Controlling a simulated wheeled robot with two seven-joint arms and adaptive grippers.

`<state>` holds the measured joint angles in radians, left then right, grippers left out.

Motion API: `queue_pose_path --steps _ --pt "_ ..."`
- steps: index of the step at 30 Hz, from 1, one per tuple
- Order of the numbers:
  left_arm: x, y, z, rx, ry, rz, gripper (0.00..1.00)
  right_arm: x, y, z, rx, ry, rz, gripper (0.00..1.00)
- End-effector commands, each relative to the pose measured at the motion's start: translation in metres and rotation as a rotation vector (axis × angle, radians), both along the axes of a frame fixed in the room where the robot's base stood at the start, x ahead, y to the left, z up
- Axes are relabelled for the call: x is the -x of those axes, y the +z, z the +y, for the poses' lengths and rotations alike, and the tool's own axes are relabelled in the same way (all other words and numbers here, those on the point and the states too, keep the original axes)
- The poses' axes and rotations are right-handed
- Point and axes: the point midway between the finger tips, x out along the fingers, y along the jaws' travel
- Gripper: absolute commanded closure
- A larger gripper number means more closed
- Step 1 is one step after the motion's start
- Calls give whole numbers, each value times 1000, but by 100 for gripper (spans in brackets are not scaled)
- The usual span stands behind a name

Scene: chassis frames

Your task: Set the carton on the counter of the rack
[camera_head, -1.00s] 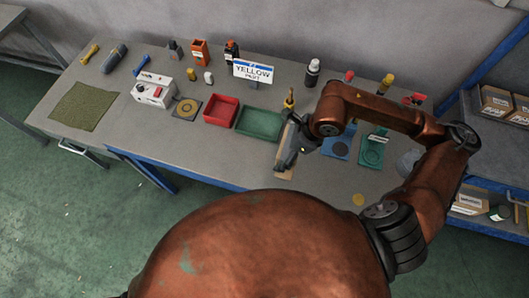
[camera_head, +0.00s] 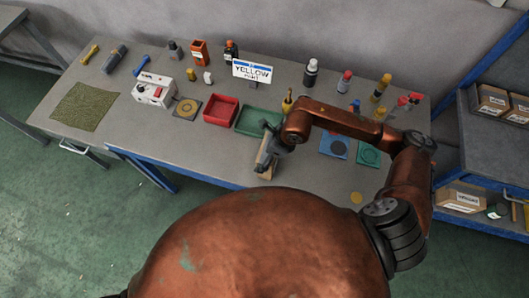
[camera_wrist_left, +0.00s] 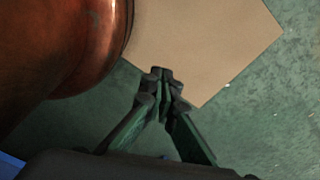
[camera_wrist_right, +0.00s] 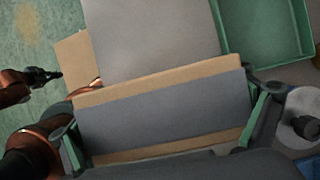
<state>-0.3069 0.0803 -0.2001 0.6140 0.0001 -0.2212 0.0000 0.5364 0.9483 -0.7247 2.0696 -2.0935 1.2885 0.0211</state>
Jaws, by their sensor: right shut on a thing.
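My right gripper (camera_head: 266,158) is over the front part of the workbench, left of the blue and green square pads. It is shut on a tan carton (camera_wrist_right: 160,82) with a broad grey band, which spans between its fingers in the right wrist view. In the head view the carton (camera_head: 267,172) is mostly hidden by the gripper. My left gripper (camera_wrist_left: 163,80) looks shut and empty, with its fingertips together, beside or over a large tan panel (camera_wrist_left: 205,40). The blue-framed rack (camera_head: 462,150) stands at the right with a grey counter (camera_head: 490,142).
Cartons (camera_head: 490,102) stand on the rack's counter, and another carton (camera_head: 462,198) sits on its lower shelf. The workbench (camera_head: 215,150) holds a red tray (camera_head: 221,110), a green tray (camera_head: 258,120), a yellow-part sign (camera_head: 252,71) and several bottles. Its front strip is mostly clear.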

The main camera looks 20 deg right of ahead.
Motion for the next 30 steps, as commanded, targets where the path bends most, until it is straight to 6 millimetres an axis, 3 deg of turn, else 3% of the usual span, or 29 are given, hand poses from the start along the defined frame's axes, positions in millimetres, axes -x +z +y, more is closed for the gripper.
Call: queue_pose_path --steps 9,10,12,23,30 --pt "-17 -4 -1 2 -4 -22 100 0 -4 0 -1 1 -1 48" --pt "-17 -4 -1 2 -4 -22 100 0 -4 0 0 0 0 6" --pt "-17 -3 -1 2 -4 -22 100 0 -3 0 0 0 0 1" --pt "-10 -2 -1 0 -2 -13 100 0 -1 0 0 0 0 0" --pt "-9 -1 0 0 -2 -12 100 5 26 -10 2 -1 -4 0"
